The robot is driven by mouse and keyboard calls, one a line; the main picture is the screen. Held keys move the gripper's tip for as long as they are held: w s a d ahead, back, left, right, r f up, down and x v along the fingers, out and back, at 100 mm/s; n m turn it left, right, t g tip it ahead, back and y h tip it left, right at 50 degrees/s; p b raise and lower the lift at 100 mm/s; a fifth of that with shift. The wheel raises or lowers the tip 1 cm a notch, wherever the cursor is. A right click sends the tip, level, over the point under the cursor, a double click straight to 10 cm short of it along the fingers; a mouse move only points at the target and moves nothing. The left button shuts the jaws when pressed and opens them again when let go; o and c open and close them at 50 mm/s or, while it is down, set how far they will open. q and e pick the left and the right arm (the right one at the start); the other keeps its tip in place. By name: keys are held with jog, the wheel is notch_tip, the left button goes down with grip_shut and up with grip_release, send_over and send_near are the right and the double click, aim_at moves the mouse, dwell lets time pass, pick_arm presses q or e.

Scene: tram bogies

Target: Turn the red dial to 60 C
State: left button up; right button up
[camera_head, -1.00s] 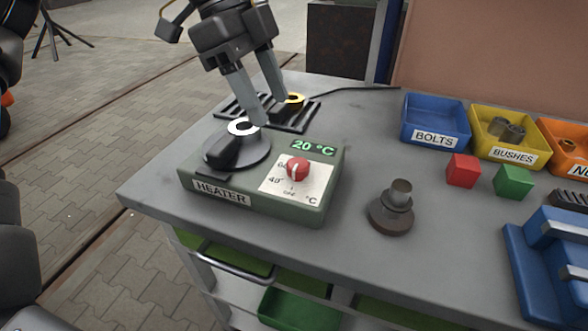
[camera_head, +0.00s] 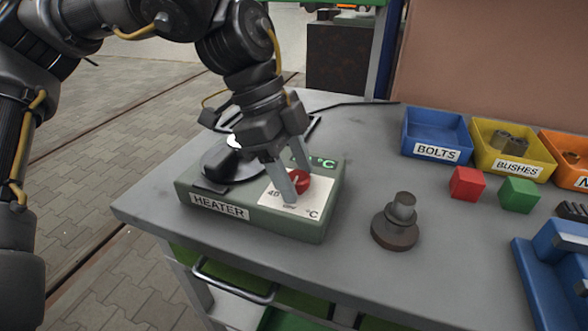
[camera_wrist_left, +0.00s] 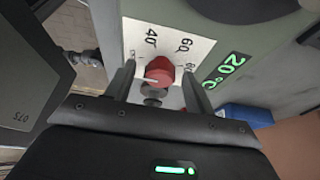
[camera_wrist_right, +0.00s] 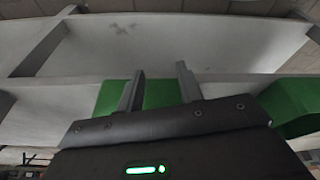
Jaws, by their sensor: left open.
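The red dial (camera_head: 301,180) is on the white scale plate at the right of the green heater box (camera_head: 270,222). My left gripper (camera_head: 294,188) is open with its fingers on either side of the dial. In the left wrist view the red dial (camera_wrist_left: 159,70) sits between the two finger tips, with gaps visible; I cannot tell any contact. Marks 40 and 60 show beside it. The display (camera_wrist_left: 228,68) reads 20 °C. My right gripper (camera_wrist_right: 160,70) is open and empty in the right wrist view, away from the heater.
A dark stepped part (camera_head: 397,225) stands right of the heater. A red cube (camera_head: 467,184), a green cube (camera_head: 519,194) and the blue bolts bin (camera_head: 436,131) are farther right. A green bin (camera_wrist_right: 160,95) shows by shelf frames in the right wrist view.

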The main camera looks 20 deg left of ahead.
pick_arm(q)
jog(key=shift+c, duration=0.4)
jog(key=c, duration=0.9)
